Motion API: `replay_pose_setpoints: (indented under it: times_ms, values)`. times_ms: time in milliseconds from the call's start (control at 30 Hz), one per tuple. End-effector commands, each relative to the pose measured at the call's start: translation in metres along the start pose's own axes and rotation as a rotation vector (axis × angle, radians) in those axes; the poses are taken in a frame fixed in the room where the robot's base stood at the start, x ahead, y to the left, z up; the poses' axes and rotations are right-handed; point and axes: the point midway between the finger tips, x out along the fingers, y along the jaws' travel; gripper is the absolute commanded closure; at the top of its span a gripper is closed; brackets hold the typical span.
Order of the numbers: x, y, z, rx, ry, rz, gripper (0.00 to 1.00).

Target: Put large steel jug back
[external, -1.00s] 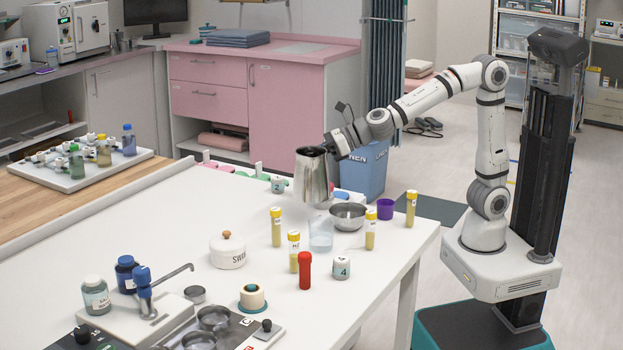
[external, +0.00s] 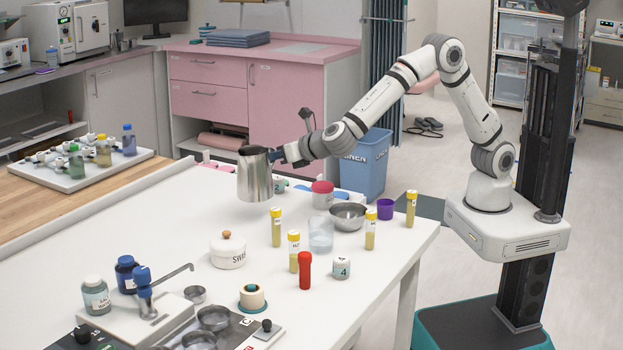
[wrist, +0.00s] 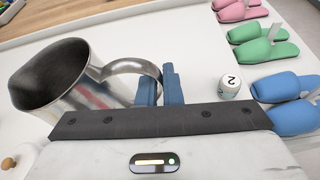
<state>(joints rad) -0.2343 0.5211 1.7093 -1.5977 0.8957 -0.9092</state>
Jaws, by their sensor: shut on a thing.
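The large steel jug (external: 256,178) is upright or nearly so in the external view, held in the air above the white table. In the wrist view the jug (wrist: 103,88) is at the left, with its open mouth showing dark inside. My gripper (external: 282,157) is to the right of the jug and shut on its handle. In the wrist view the blue fingers of my gripper (wrist: 160,88) close around the handle loop. Whether the jug holds anything is too dark to tell.
Yellow-capped tubes and a swab pot (external: 228,252) are nearer. The left part of the white table (external: 150,225) is clear. Slippers (wrist: 265,45) line the far edge.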

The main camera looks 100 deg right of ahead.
Motion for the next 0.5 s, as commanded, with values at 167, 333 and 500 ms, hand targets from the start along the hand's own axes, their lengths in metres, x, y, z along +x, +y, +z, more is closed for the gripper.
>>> replay_pose_setpoints:
  times_ms: [167,333,500]
  values:
    - [0.012,-0.003,-0.029,-0.001,0.000,0.001,1.00]
    - [0.016,-0.004,-0.040,0.000,-0.001,0.002,1.00]
    - [0.024,-0.006,-0.060,-0.003,0.001,0.001,1.00]
